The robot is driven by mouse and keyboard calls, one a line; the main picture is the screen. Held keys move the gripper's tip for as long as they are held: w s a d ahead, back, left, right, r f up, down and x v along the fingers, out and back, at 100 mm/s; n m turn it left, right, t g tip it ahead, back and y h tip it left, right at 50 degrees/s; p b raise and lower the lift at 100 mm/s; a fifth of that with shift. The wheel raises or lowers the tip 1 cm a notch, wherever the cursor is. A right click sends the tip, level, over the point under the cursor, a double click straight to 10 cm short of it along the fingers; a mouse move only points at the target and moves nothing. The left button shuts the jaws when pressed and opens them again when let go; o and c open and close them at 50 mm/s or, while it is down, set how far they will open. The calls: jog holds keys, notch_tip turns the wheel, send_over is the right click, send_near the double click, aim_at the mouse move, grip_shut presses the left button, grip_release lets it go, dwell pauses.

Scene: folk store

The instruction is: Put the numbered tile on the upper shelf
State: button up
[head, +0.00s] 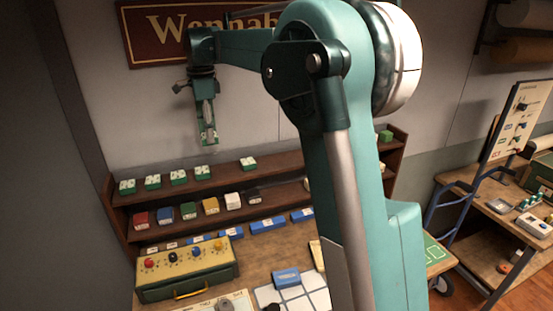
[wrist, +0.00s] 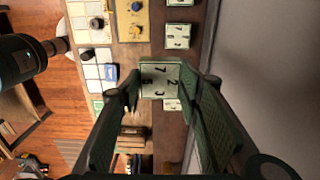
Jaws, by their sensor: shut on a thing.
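My gripper (head: 207,138) hangs fingers-down above the upper shelf (head: 225,171). It is shut on the numbered tile, a green-edged block with a pale face and dark digits, which shows between the fingertips in the wrist view (wrist: 160,80). In the head view the tile is small and partly hidden by the fingers. Several similar green-and-white tiles stand on the upper shelf, among them one at the left end (head: 127,187) and one further right (head: 248,163). A bare stretch of shelf lies between that right one and the tile (head: 202,172) left of it.
The lower shelf holds coloured blocks, such as a red one (head: 141,220) and a white one (head: 232,201). A yellow-topped box with knobs (head: 185,265) and a blue block (head: 286,278) are on the bench in front. My arm hides the shelf's right part.

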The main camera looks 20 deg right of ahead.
jog(key=w+d+p, duration=0.1)
jog(key=w+d, duration=0.3)
jog(key=d, duration=0.1)
send_over(226, 171)
notch_tip(226, 171, down, 5)
jog(key=shift+f, duration=0.55)
jog(key=shift+s, duration=0.1)
jog(key=shift+f+p, duration=0.35)
jog(key=shift+f, duration=2.55)
jog(key=shift+f, duration=0.1)
jog(key=shift+f+p, duration=0.3)
jog(key=shift+f, duration=1.7)
jog(key=shift+f, duration=0.1)
